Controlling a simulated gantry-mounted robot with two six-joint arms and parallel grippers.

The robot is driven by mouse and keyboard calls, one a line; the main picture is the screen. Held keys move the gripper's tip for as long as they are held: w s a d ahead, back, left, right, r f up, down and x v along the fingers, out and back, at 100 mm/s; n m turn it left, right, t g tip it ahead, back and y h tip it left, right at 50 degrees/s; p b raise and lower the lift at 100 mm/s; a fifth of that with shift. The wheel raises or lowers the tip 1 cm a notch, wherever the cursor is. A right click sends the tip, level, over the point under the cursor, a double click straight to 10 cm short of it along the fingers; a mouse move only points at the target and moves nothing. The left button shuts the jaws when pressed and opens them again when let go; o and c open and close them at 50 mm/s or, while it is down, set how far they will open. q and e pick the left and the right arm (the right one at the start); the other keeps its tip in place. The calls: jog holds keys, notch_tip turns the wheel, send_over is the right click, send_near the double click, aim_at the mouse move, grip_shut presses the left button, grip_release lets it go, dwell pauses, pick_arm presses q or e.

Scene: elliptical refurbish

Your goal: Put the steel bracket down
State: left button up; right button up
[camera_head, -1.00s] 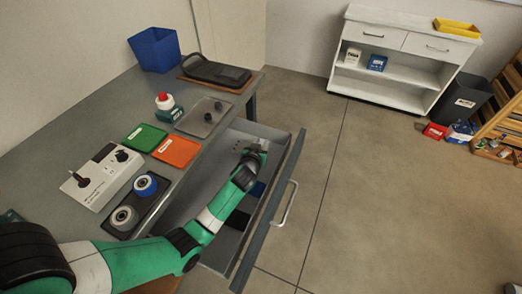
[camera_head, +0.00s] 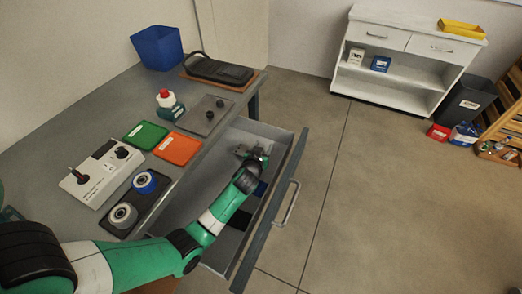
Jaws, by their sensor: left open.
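My left arm reaches from the lower left over the open grey drawer (camera_head: 270,217). My left gripper (camera_head: 244,151) is at the far end of the drawer, low inside it, with its jaws open. The steel bracket cannot be made out; the gripper and wrist are small here and may hide it. My right gripper is not in view.
Dark blue and black items (camera_head: 238,218) lie in the drawer, partly under my arm. The floor right of the drawer is clear.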

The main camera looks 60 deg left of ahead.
pick_arm(q)
jog(key=p+v, duration=0.4)
jog(key=v, duration=0.8)
jog(key=shift+d+r, duration=0.1)
jog(key=shift+w, duration=0.1)
jog(key=w+d+r+m+t+h, duration=0.1)
jog(key=w+d+r+t, duration=0.25)
jog(key=r, duration=0.55)
jog(key=w+d+r+m+t, duration=0.1)
jog(key=w+d+r+t, duration=0.15)
jog(key=w+r, duration=0.45)
jog(key=w+d+r+m+t+h, duration=0.1)
jog(key=w+d+r+t, duration=0.15)
jog(key=r, duration=0.85)
jog(key=s+d+r+m+t+h, duration=0.2)
jog(key=s+d+r+t+h, duration=0.1)
jog(key=r, duration=0.7)
jog(key=s+d+r+m+t+h, duration=0.3)
jog(key=s+d+r, duration=0.2)
jog(key=d+r, duration=0.3)
jog(key=s+d+r+m+t+h, duration=0.2)
jog(key=s+d+r+t+h, duration=0.2)
jog(key=r, duration=0.9)
jog(key=shift+d+r+m, duration=0.2)
jog(key=shift+d+m, duration=0.1)
jog(key=shift+d, duration=0.7)
